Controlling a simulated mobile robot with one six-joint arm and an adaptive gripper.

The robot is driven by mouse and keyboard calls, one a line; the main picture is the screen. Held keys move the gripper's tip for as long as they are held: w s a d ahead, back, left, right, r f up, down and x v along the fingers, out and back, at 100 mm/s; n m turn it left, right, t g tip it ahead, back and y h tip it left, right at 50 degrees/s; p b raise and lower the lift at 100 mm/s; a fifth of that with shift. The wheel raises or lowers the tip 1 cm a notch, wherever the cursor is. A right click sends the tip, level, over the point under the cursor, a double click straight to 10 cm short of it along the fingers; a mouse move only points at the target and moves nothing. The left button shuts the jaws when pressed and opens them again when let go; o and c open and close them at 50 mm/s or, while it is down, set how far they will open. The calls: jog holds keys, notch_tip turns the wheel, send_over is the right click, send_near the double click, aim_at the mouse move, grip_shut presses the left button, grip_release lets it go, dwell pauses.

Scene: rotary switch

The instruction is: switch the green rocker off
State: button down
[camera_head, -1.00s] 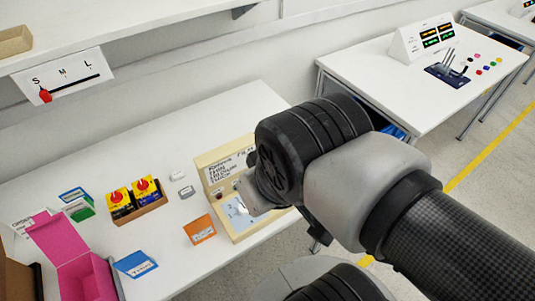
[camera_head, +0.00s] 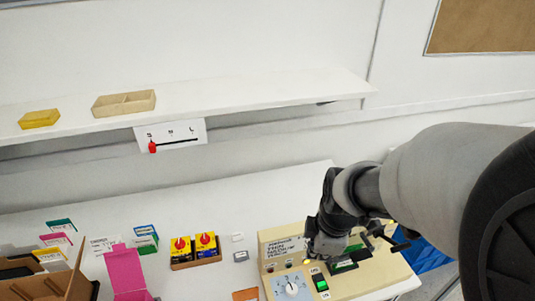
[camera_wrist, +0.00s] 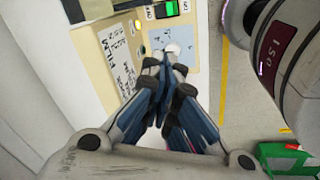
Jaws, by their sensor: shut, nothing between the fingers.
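The beige control panel (camera_head: 268,248) stands on the white table at the lower middle of the head view. Its green rocker (camera_head: 321,284) sits to the right of a white rotary knob (camera_head: 291,288). In the wrist view the green rocker (camera_wrist: 171,9) shows at the top edge, and the white knob (camera_wrist: 173,48) is just beyond my fingertips. My gripper (camera_wrist: 168,62) is shut and empty, over the panel. I cannot tell whether the fingertips touch it. In the head view my arm hides part of the panel's right side, and its fingertips are unclear.
Two red knobs on yellow bases sit in a wooden tray (camera_head: 196,263) left of the panel. A pink box (camera_head: 125,272) and several small cartons stand farther left. A shelf (camera_head: 230,96) with a slider sign (camera_head: 180,136) hangs above. The table behind the panel is mostly clear.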

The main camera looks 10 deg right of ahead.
aim_at(320, 281)
jog(key=d+f+n, duration=0.1)
jog(key=f+n, duration=0.1)
jog(key=w+d+f+n+p, duration=0.1)
jog(key=d+f+n, duration=0.1)
jog(key=shift+w+f+n+g, duration=0.2)
jog(key=shift+f+n+g, duration=0.1)
jog(key=shift+g, duration=0.1)
jog(key=f+b, duration=0.1)
jog(key=f, duration=0.3)
jog(key=w+f+b, duration=0.1)
jog(key=f+b, duration=0.1)
jog(key=f, duration=0.3)
jog(key=w+f+b, duration=0.1)
jog(key=f, duration=0.3)
jog(key=shift+f+b, duration=0.35)
jog(key=shift+b, duration=0.05)
jog(key=p, duration=0.3)
jog(key=shift+r+g, duration=0.15)
jog(key=shift+g, duration=0.15)
